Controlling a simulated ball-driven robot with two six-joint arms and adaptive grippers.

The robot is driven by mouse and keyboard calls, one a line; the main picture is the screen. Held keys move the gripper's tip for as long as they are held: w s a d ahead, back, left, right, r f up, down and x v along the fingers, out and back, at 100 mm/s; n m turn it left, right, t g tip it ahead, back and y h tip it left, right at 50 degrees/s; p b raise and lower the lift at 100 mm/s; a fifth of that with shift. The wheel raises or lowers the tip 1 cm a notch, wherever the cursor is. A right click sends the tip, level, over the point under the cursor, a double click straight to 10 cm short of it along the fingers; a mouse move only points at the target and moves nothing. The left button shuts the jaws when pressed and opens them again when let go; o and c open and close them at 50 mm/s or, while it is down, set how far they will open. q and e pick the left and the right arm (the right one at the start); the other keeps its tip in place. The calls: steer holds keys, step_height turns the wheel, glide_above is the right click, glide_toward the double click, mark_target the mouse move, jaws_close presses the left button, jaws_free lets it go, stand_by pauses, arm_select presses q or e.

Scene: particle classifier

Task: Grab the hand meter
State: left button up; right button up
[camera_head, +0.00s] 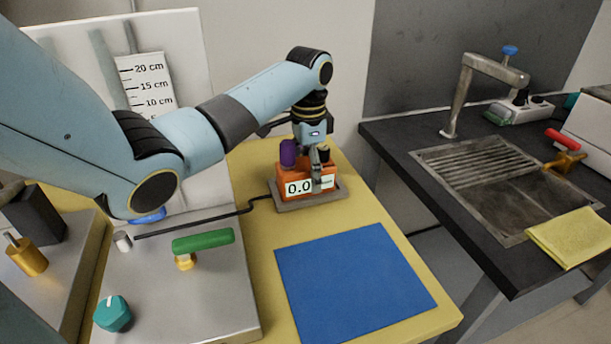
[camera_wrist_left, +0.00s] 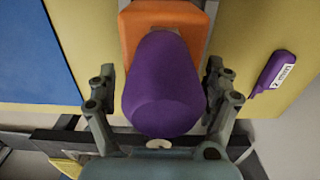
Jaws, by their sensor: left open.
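The hand meter (camera_head: 298,187), an orange box with a "0.0" display, sits upright on a grey base plate (camera_head: 322,202) on the yellow table. It has a purple part (camera_head: 288,153) at its top left. My left gripper (camera_head: 317,168) is over the meter from above, partly hiding it. In the left wrist view the large purple part (camera_wrist_left: 162,85) lies between the two open fingers of the left gripper (camera_wrist_left: 160,95), with the orange body (camera_wrist_left: 135,35) behind it. A gap shows beside the fingers; contact cannot be told. The right gripper is not in view.
A blue mat (camera_head: 352,283) lies in front of the meter. A black cable (camera_head: 205,219) runs left to a panel with a green handle (camera_head: 203,241) and teal knob (camera_head: 112,313). A dark sink counter (camera_head: 400,160) stands right, across a gap.

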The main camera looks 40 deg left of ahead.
arm_select(q)
steer(key=c, duration=1.6)
